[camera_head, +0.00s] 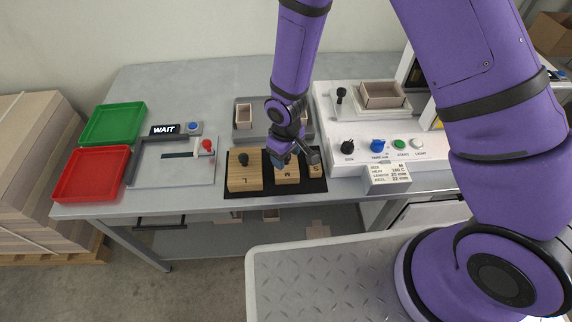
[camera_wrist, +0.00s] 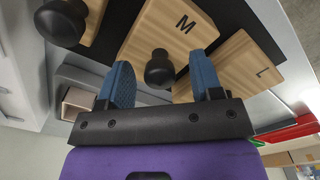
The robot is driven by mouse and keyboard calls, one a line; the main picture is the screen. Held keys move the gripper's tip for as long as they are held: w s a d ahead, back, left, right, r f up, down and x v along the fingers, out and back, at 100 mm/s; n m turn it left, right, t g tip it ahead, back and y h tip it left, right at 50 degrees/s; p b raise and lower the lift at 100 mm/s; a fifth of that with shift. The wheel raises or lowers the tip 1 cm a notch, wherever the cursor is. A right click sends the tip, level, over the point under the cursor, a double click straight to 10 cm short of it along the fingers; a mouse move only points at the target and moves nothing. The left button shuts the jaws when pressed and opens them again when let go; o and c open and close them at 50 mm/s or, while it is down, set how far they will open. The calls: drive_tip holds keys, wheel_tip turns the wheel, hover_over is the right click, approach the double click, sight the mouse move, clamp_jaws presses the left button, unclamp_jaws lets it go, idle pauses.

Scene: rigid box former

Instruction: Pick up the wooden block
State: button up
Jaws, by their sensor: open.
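Three wooden blocks with black knobs lie on a black mat (camera_head: 262,191). They are the L block (camera_head: 243,180), the M block (camera_head: 287,177) and the S block (camera_head: 316,171). My gripper (camera_head: 294,157) is over the M block in the head view and partly hides it. In the wrist view the M block (camera_wrist: 184,30) shows its letter, and its black knob (camera_wrist: 160,68) appears between my two blue fingers. The fingers are apart and empty. The L block (camera_wrist: 236,68) shows beyond the right finger. Contact with the knob cannot be told.
A grey tray (camera_head: 241,131) with small boxes stands behind the mat. A white machine (camera_head: 352,160) with knobs and buttons is to the right. Left are a fixture with a red-knobbed lever (camera_head: 207,146), a red tray (camera_head: 91,174) and a green tray (camera_head: 113,124).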

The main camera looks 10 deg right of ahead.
clamp_jaws()
drive_tip(key=shift+r, duration=0.1)
idle(0.3)
